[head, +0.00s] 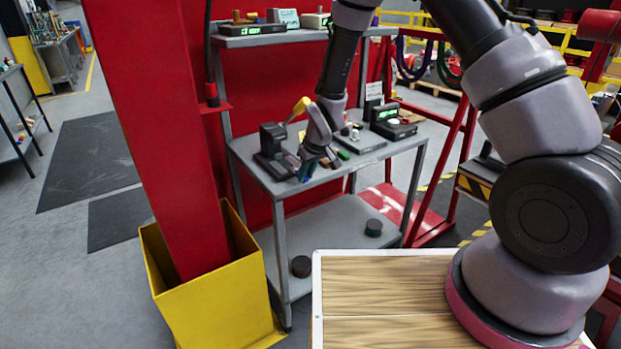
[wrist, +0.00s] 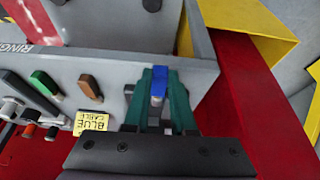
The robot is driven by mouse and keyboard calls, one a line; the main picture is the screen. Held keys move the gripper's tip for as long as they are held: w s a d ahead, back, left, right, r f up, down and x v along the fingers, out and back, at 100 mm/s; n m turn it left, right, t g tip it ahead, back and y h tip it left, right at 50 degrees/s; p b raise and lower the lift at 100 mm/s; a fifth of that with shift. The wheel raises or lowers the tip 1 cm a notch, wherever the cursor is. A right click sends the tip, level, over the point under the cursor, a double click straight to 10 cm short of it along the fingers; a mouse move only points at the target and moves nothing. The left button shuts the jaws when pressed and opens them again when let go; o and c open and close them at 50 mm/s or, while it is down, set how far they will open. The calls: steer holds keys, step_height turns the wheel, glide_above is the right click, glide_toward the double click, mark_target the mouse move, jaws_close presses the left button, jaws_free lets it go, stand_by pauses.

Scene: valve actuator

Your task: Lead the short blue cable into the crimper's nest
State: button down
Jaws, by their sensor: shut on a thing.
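My gripper (wrist: 159,92) shows its two green fingers in the wrist view, shut on the short blue cable (wrist: 158,82). In the head view my gripper (head: 309,167) is low over the left front part of the grey bench. The crimper appears to be the dark upright device (head: 270,140) with a yellow-tipped lever (head: 301,106), just left of my gripper. The nest cannot be made out. The wrist view shows the yellow "BLUE CABLE" label (wrist: 91,121) left of the fingers.
A green piece (wrist: 46,84) and a brown piece (wrist: 90,88) lie left of the fingers on the bench. A red post (head: 150,110) in a yellow bin (head: 205,305) stands left of the bench.

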mark_target(293, 167)
steer(key=shift+w+a, duration=0.7)
steer(key=shift+w, duration=0.35)
steer(key=shift+w+a, duration=0.55)
steer(key=shift+w, duration=0.25)
steer(key=shift+w+a, duration=0.5)
steer(key=shift+w, duration=0.3)
stand_by(0.8)
steer(key=shift+w+a, duration=0.2)
steer(key=shift+w, duration=0.05)
steer(key=c, duration=0.7)
jaws_free()
steer(key=shift+w+a, duration=0.1)
steer(key=shift+o, duration=0.2)
steer(key=shift+r, duration=0.1)
steer(key=v, duration=1)
steer(key=shift+r, duration=0.3)
